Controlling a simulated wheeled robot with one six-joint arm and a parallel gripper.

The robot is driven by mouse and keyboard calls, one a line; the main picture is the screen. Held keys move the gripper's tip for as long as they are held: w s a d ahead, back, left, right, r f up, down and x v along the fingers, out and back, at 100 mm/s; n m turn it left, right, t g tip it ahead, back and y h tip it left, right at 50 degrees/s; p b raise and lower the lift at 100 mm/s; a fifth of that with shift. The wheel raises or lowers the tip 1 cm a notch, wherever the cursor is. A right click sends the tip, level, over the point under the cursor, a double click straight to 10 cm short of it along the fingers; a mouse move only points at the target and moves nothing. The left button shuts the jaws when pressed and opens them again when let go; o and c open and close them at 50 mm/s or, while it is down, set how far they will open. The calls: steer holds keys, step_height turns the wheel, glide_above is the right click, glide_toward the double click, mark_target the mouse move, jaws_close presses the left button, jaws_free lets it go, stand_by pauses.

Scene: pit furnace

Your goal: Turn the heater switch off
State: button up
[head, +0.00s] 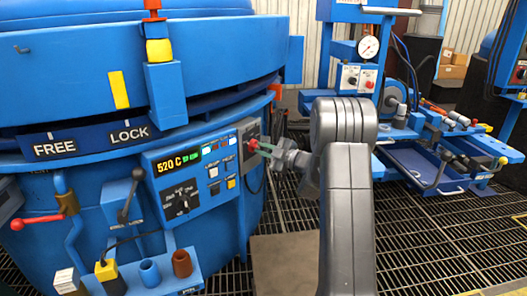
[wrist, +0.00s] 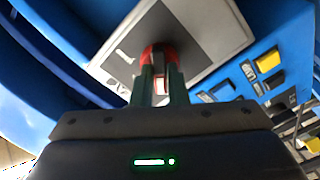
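The heater switch seems to be the red knob (wrist: 160,54) on a grey plate (wrist: 205,28) at the right side of the furnace's control panel; no label on it can be read. In the head view the red knob (head: 253,145) shows at the tips of my gripper (head: 263,147). In the wrist view my gripper's two green fingers (wrist: 161,78) stand close together, with part of the knob between them and red showing beyond both sides. The fingers look shut on it. They hide much of the knob, so its exact angle is unclear.
The control panel (head: 205,165) has a display reading 520 C, several buttons and a dark selector (head: 181,199). A black lever (head: 130,195) and a red-handled valve (head: 38,219) are at left. A blue workbench (head: 420,150) stands at right. Grating floor (head: 430,240) is open at lower right.

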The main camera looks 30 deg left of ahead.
steer(key=o, duration=0.3)
steer(key=shift+o, duration=0.2)
steer(key=shift+d, duration=0.15)
steer(key=d+p, duration=0.3)
steer(key=d, duration=1)
steer(key=shift+s+d, duration=0.3)
steer(key=shift+s, duration=0.05)
steer(key=shift+a, duration=0.1)
steer(key=a+b, duration=0.1)
steer(key=a, duration=0.3)
steer(key=a+b, duration=0.1)
steer(key=a, duration=0.4)
steer(key=a+b, duration=0.1)
steer(key=a, duration=0.4)
steer(key=shift+w+f, duration=0.1)
steer(key=shift+w, duration=0.2)
steer(key=shift+d+m+p, duration=0.15)
steer(key=shift+m+p, duration=0.45)
